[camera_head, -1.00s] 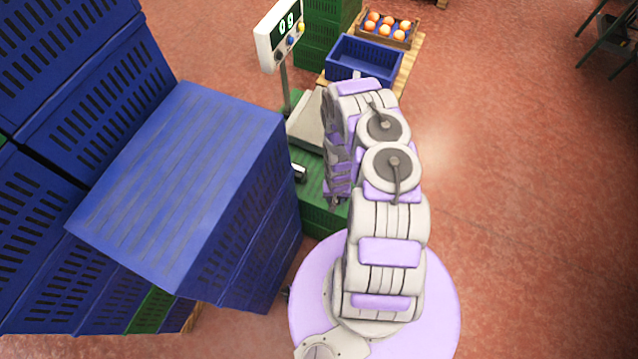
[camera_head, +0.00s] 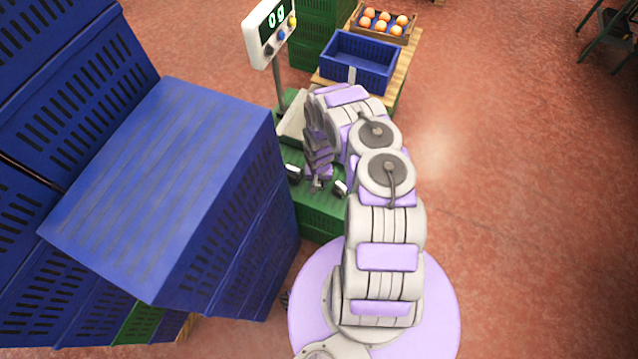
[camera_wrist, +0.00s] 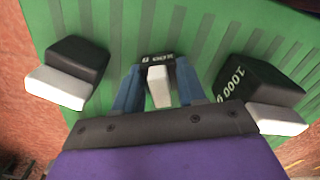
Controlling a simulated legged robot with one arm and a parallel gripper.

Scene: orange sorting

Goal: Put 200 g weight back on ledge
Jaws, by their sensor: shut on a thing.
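My gripper (camera_wrist: 158,95) has its two blue fingers shut on the 200 g weight (camera_wrist: 158,84), a small black and white block whose label appears upside down in the wrist view. It is over the green slatted ledge (camera_wrist: 110,25), between two larger weights. I cannot tell whether the 200 g weight touches the ledge. In the head view my gripper (camera_head: 317,183) points down over the green ledge (camera_head: 322,222); the held weight is hard to make out there.
A black and white weight (camera_wrist: 75,62) lies left and the 1000 g weight (camera_wrist: 262,92) right of my gripper. The scale display (camera_head: 272,22) reads 0 g. Stacked blue crates (camera_head: 165,170) stand close on the left. A blue crate (camera_head: 345,82) and an orange box (camera_head: 355,22) are behind.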

